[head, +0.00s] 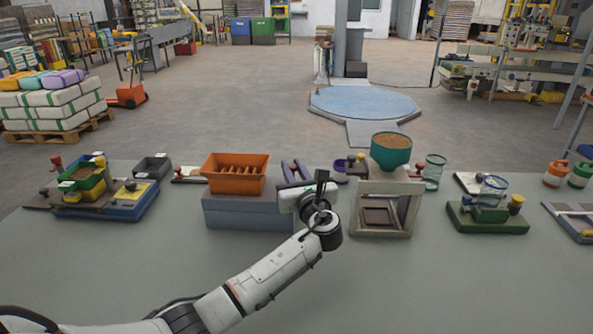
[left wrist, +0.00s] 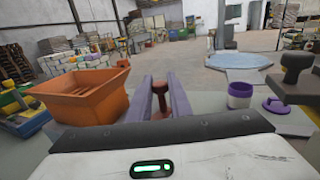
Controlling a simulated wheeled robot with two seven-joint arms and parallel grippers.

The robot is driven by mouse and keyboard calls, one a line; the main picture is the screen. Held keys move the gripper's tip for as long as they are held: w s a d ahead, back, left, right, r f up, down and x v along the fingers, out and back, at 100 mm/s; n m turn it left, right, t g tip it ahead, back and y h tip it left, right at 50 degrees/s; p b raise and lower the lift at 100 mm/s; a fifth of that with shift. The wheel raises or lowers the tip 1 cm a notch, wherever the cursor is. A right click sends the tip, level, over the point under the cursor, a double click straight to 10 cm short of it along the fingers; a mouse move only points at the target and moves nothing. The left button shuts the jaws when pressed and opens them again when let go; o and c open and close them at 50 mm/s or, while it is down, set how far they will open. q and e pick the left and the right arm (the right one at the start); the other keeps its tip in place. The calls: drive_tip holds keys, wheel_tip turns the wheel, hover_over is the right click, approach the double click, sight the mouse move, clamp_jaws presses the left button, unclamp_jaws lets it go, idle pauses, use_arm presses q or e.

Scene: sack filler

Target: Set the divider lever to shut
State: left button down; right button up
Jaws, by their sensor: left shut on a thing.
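My left arm reaches over the grey-green table in the head view. Its gripper (head: 292,170) points away, between the orange hopper and the green funnel stand. In the left wrist view, its two purple fingers (left wrist: 165,95) stand on either side of a red-brown lever (left wrist: 160,102) with a round knob. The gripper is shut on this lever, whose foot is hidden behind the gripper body. I take it for the divider lever; no marking shows its set position. My right gripper is not in view.
The orange hopper (head: 235,174) on a grey-blue block (head: 248,212) stands close left of my gripper. The green funnel (head: 391,150) on its frame (head: 384,228) stands to the right. A dark knob (left wrist: 298,62) and a purple pot (left wrist: 240,94) are near. The table's front is clear.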

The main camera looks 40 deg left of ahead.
use_arm(q)
drive_tip(key=shift+s+a+n+g+y+b, duration=0.1)
drive_tip(key=shift+a+n+g+y+b, duration=0.2)
drive_tip(key=shift+n+g+y, duration=0.45)
drive_tip(key=shift+s+a+n+g+y+b, duration=0.15)
drive_tip(key=shift+n+g+y+b, duration=0.15)
drive_tip(key=shift+n+g, duration=0.5)
drive_tip(key=shift+s+a+n+g+y+b, duration=0.1)
drive_tip(key=shift+a+n+g+y+b, duration=0.25)
drive_tip(key=shift+g, duration=0.7)
drive_tip(key=c, duration=1.6)
unclamp_jaws()
drive_tip(key=shift+d, duration=0.1)
drive_tip(key=v, duration=1)
drive_tip(key=shift+w+d+b, duration=0.1)
drive_tip(key=shift+b, duration=0.3)
